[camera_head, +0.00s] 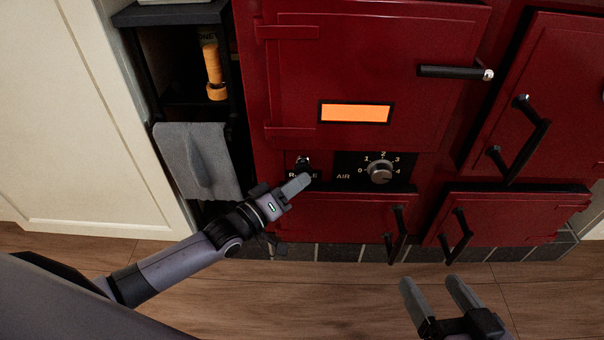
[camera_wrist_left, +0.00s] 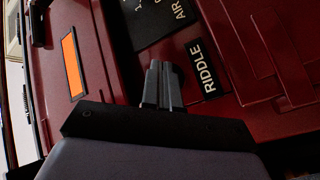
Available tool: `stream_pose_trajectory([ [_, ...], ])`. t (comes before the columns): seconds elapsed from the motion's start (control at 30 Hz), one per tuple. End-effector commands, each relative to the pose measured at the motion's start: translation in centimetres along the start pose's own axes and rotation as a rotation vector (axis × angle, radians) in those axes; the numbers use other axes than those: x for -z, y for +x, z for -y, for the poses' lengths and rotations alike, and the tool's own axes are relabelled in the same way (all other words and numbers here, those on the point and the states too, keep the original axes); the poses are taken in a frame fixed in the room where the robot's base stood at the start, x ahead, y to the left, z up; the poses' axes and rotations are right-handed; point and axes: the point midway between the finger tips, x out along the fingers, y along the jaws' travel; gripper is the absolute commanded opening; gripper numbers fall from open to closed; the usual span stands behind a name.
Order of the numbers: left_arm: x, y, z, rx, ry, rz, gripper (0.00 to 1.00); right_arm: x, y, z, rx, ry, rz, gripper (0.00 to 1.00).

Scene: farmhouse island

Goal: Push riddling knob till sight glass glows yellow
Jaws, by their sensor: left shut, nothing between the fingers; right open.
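The sight glass (camera_head: 356,112) is a lit orange strip in a black frame on the red stove door; it also shows orange in the left wrist view (camera_wrist_left: 73,65). The riddling knob (camera_head: 303,162) is a small dark knob with a bright highlight, above the partly covered RIDDLE label (camera_wrist_left: 203,68). My left gripper (camera_head: 302,181) is shut and empty, its tips just below the knob in the head view. In the left wrist view its fingers (camera_wrist_left: 162,68) hide the knob, so I cannot tell whether they touch it. My right gripper (camera_head: 433,286) is open and empty above the floor.
An air dial (camera_head: 380,172) sits right of the knob. Black handles (camera_head: 455,72) stick out from the stove doors. A grey towel (camera_head: 196,160) hangs left of the stove, below a shelf with an orange-handled item (camera_head: 213,70). The wooden floor in front is clear.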

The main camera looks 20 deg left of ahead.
Motion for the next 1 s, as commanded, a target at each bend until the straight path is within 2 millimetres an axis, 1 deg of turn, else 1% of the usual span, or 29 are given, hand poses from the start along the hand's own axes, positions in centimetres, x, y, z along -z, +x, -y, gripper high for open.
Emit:
stream_pose_trajectory([
  [0.03,0.14,0.08,0.13,-0.001,0.002,-0.003,0.00,-0.48,0.15,-0.07,-0.001,0.001,0.007,0.76],
  [0.47,0.32,0.36,0.44,-0.001,0.002,-0.005,0.00,-1.03,0.31,-0.13,-0.001,0.001,0.010,0.76],
  [0.83,0.31,0.37,0.47,-0.002,0.002,-0.006,0.00,-1.10,0.34,-0.06,0.000,0.003,0.010,0.76],
  [1.0,-0.03,-0.13,-0.04,-0.002,0.000,-0.005,0.00,-0.42,0.14,0.13,0.001,0.004,0.011,0.76],
])
